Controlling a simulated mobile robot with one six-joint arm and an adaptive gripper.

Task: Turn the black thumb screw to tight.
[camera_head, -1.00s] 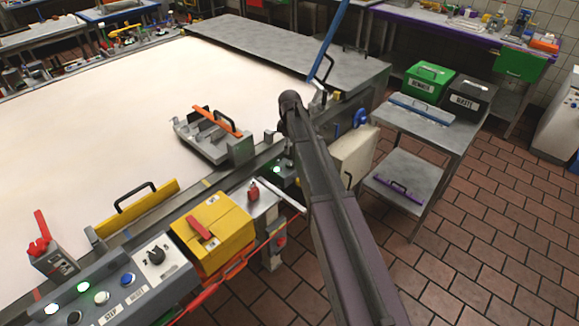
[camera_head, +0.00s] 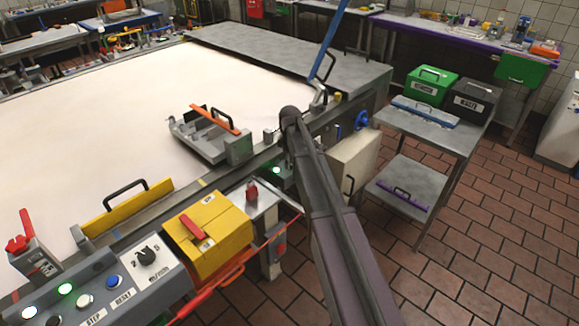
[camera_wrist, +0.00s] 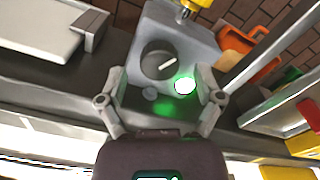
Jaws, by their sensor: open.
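In the wrist view a dark round knob (camera_wrist: 158,60) with a white pointer line sits on a grey box, beside a lit green lamp (camera_wrist: 184,86). I cannot tell for sure that this knob is the black thumb screw. My gripper (camera_wrist: 162,98) is open and empty, its two fingers spread below and to either side of the knob and lamp, with no visible contact with the knob. In the head view the green lamp (camera_head: 276,170) shows just left of my arm. My arm hides the knob and gripper there.
A yellow box (camera_head: 207,235) and a control panel (camera_head: 100,290) with another black dial (camera_head: 146,257) stand at the lower left. A grey bracket with an orange bar (camera_head: 215,120) lies on the conveyor edge. A grey side table (camera_head: 440,130) stands right; tiled floor there is clear.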

